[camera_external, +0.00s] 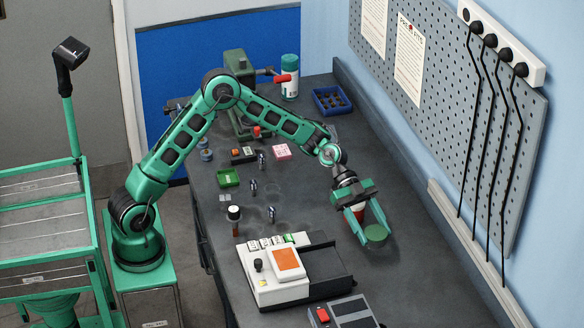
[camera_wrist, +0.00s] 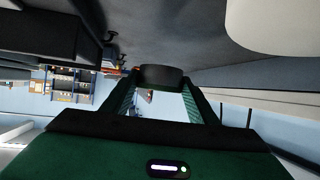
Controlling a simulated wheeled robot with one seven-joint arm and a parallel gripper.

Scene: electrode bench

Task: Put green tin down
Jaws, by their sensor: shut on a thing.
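The green tin (camera_external: 376,233) is a small round tin with a green top. It is between the fingertips of my gripper (camera_external: 370,229), over the right part of the dark bench, right of the white device. My gripper is shut on the tin and angled downward. In the wrist view the tin shows as a dark, short cylinder (camera_wrist: 161,76) between the two finger ends of my gripper (camera_wrist: 162,84). I cannot tell whether the tin touches the bench top or is just above it.
A white device with an orange screen (camera_external: 286,262) stands left of my gripper. A grey box with a red part (camera_external: 342,314) is at the front. The dark bench (camera_external: 420,285) is bare right of the tin.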

